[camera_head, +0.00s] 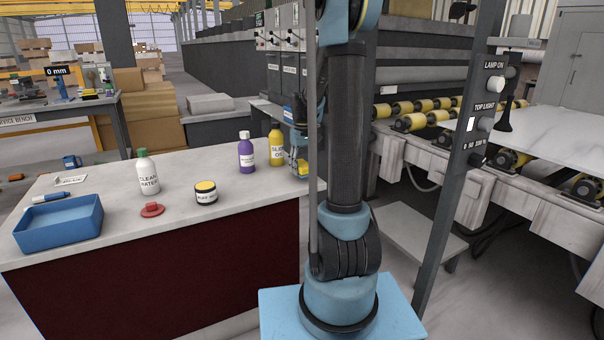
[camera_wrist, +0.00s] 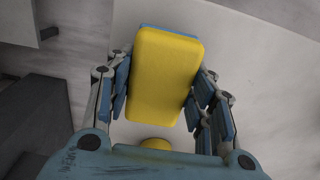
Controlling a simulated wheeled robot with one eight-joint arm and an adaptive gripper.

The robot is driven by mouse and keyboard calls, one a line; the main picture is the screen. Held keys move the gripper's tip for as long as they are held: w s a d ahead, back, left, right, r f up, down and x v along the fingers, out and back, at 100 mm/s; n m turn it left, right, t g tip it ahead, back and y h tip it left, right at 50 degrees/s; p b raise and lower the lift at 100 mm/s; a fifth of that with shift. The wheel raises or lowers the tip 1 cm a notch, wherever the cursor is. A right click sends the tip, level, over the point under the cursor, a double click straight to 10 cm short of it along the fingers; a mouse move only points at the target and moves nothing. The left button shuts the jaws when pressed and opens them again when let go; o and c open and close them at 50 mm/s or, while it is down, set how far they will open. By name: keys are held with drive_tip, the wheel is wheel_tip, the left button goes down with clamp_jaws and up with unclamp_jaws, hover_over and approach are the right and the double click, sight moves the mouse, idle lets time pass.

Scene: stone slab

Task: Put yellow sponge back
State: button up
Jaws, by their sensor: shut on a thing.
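My gripper (camera_wrist: 163,88) is shut on the yellow sponge (camera_wrist: 165,75), which has a thin blue layer along its far edge. The blue finger pads lie on both sides of it. In the head view my gripper (camera_head: 298,155) is at the right end of the counter, partly hidden behind my own arm. A small patch of yellow shows at its lower end, too small to make out clearly. A blue tray (camera_head: 60,238) sits at the counter's left end.
The pale counter (camera_head: 225,190) carries a white-labelled bottle (camera_head: 147,172), a red knob-like item (camera_head: 152,210), a black jar (camera_head: 206,193), a purple bottle (camera_head: 246,150) and a yellow bottle (camera_head: 276,143) close to my gripper.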

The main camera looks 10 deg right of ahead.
drive_tip(key=shift+f, duration=1.15)
drive_tip(key=shift+f, duration=0.1)
drive_tip(key=o, duration=1.2)
